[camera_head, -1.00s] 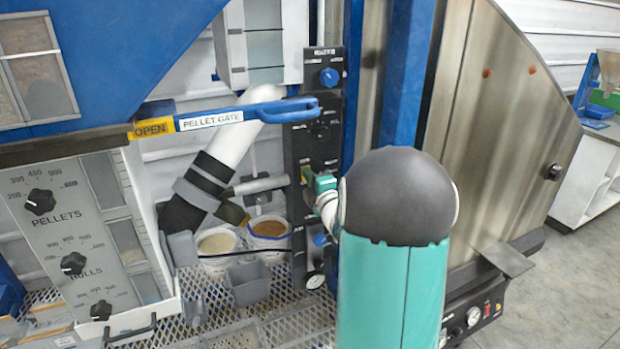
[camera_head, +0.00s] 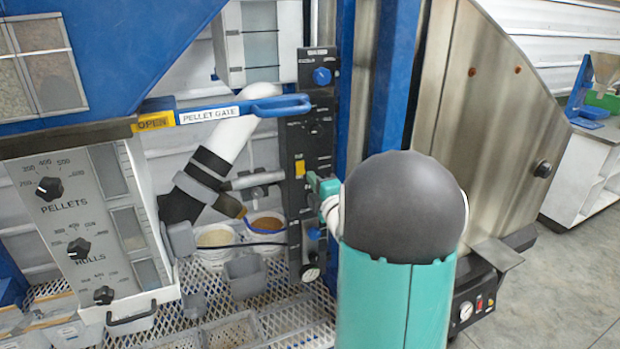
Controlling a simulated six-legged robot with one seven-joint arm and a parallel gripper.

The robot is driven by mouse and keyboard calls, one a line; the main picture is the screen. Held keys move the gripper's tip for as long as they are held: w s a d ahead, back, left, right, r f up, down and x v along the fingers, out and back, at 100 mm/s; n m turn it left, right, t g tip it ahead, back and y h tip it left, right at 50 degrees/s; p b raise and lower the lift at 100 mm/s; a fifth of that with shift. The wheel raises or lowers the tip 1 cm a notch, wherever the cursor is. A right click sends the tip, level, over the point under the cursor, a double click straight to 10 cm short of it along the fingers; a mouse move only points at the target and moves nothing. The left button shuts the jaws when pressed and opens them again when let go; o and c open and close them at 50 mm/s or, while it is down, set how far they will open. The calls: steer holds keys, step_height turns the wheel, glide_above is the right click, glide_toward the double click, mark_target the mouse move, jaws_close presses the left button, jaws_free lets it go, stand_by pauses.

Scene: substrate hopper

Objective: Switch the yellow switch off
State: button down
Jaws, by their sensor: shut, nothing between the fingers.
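The yellow switch (camera_head: 299,169) is a small yellow piece on the dark vertical control panel (camera_head: 310,118). Its setting is too small to read. My gripper (camera_head: 314,183), with teal fingers, is shut and empty just right of the switch and slightly lower, in front of the panel's right edge. Whether it touches the switch or panel cannot be told. My dark, rounded arm joint and teal link hide what lies right of the gripper.
A blue knob (camera_head: 322,76) sits above on the panel, and a gauge (camera_head: 310,273) below. The blue pellet gate handle (camera_head: 280,106) juts across the panel's front. Two buckets (camera_head: 217,238) stand lower left. A blue post (camera_head: 392,80) rises behind my arm.

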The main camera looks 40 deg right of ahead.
steer(key=s+a+r, duration=0.1)
steer(key=s, duration=0.5)
steer(key=shift+s+a, duration=0.25)
steer(key=shift+a, duration=0.15)
steer(key=shift+s, duration=0.1)
steer(key=a+r+m+g, duration=0.1)
steer(key=a+m+g, duration=0.65)
steer(key=a, duration=0.75)
steer(key=s+a+f+m+g+y, duration=0.3)
steer(key=s+a+m+g+y, duration=0.2)
steer(key=s+a, duration=1.1)
steer(key=a+m, duration=0.2)
steer(key=a, duration=0.1)
steer(key=shift+s+f, duration=0.15)
steer(key=shift+s, duration=0.2)
